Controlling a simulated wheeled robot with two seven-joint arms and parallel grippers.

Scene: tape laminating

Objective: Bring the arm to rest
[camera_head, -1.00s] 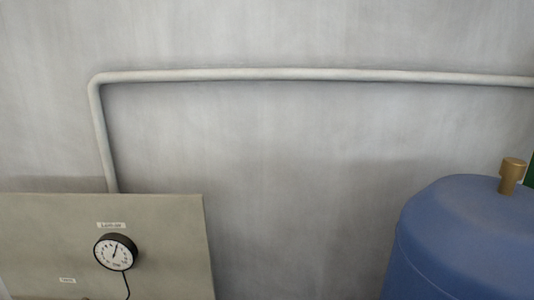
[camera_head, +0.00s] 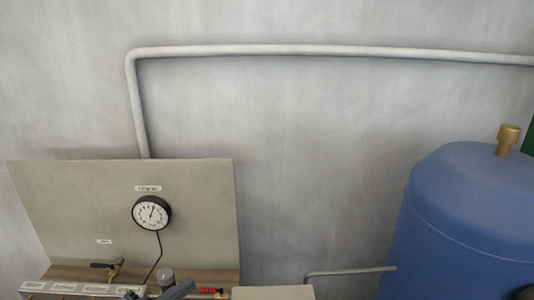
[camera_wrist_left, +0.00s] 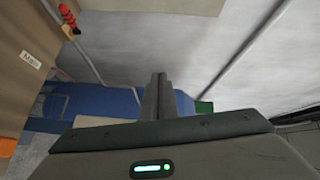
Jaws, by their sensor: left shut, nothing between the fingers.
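My left gripper (camera_wrist_left: 158,80) shows in the left wrist view with its two fingers together and nothing between them. The rest of my left arm is below the picture. My right gripper does not show.
A round gauge (camera_head: 151,213) is on the panel, with valves and a labelled strip (camera_head: 68,288) below. A blue tank (camera_head: 465,215) with a brass top (camera_head: 507,140) stands right. A pipe (camera_head: 300,50) runs along the grey wall. A red handle (camera_wrist_left: 67,16) shows in the wrist view.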

